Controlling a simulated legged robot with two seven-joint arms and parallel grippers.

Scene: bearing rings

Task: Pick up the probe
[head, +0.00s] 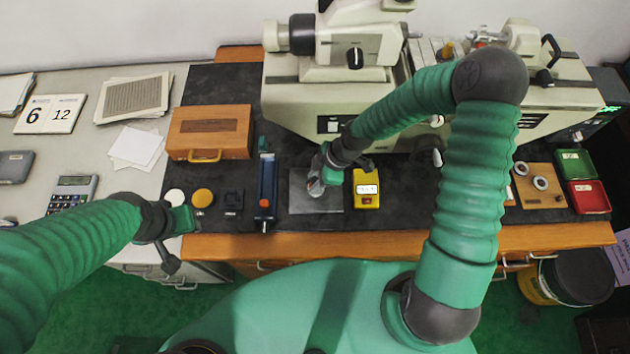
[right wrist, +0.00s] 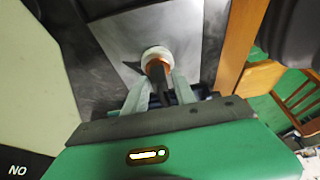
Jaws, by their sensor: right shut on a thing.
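My right gripper (head: 317,184) is over the grey metal plate (head: 333,202) on the dark mat. In the right wrist view its two fingers (right wrist: 162,92) are shut on what looks like the probe (right wrist: 157,67), a slim piece with a dark shaft, an orange part and a white round end. The white end is over the plate, which also shows in the right wrist view (right wrist: 125,42); I cannot tell whether it touches. In the head view the gripper mostly hides the probe. My left gripper (head: 183,219) is at the bench's front left edge; its fingers do not show clearly.
A yellow tester (head: 367,190) stands just right of the plate, and a blue tool (head: 266,187) lies to its left. A wooden case (head: 208,132) is further left. A large cream machine (head: 300,105) stands behind. Rings on a wooden board (head: 540,192) and green and red bins (head: 588,196) are right.

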